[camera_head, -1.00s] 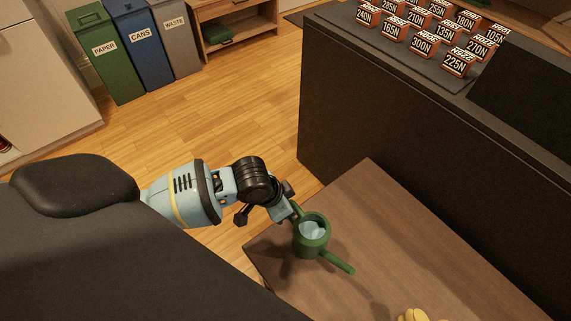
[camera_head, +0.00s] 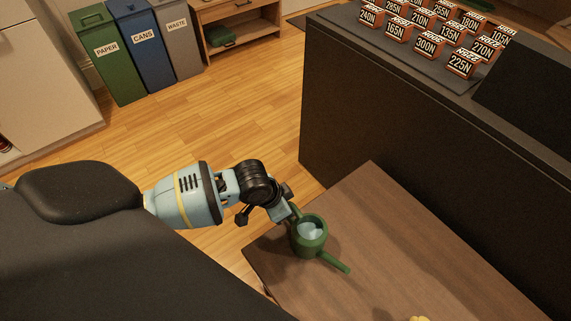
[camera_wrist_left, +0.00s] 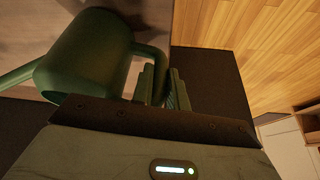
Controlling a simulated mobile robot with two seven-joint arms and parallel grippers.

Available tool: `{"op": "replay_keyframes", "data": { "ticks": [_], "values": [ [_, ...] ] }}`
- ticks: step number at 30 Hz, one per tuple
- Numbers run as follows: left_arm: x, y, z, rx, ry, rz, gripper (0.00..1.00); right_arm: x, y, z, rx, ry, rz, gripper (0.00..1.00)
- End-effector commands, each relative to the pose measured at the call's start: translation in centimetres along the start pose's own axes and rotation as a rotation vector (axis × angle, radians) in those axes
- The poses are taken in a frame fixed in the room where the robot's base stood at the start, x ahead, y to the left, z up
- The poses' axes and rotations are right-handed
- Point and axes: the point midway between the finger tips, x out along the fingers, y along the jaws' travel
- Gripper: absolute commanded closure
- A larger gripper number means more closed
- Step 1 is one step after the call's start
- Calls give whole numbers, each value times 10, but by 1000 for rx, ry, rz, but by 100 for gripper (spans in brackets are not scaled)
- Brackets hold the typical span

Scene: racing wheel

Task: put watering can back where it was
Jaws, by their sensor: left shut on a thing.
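The green watering can (camera_head: 311,246) is upright over the left corner of the brown wooden table (camera_head: 390,245), with light-coloured water inside and its spout pointing to the lower right. I cannot tell whether its base touches the table. My left gripper (camera_head: 293,213) is shut on the can's handle, at the can's upper left. In the left wrist view the can (camera_wrist_left: 90,55) fills the upper left, and the gripper's ridged fingers (camera_wrist_left: 160,85) close on the looped handle. My right gripper is not in view.
A yellow object (camera_head: 420,318) shows at the bottom edge on the table. A dark cabinet (camera_head: 400,120) stands behind the table, carrying several labelled boxes (camera_head: 430,44). Green, blue and grey bins (camera_head: 140,50) stand at the back left. The table's middle is clear.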

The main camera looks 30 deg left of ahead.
Motion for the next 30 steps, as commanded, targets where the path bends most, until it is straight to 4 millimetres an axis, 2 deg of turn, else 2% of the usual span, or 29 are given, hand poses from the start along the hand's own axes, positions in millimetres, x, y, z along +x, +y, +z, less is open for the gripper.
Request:
{"op": "replay_keyframes", "data": {
  "ticks": [3, 4, 8, 17, 20, 23, 30],
  "values": [
    [2, 0, 0, -1, 3, 1, 100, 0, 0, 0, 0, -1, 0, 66],
    [2, 0, 1, 0, 0, 0, 81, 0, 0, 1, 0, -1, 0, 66],
    [2, 0, 1, 0, 0, 0, 64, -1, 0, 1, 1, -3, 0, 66],
    [1, 0, 0, 0, 0, 0, 63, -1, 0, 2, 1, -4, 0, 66],
    [-5, -1, 0, 0, 0, -1, 63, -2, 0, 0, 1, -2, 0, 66],
    [-18, -1, -1, -1, 2, -2, 63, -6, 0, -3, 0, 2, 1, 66],
    [-67, -1, -1, 1, 3, -3, 63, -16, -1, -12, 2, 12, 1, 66]
  ]
}}
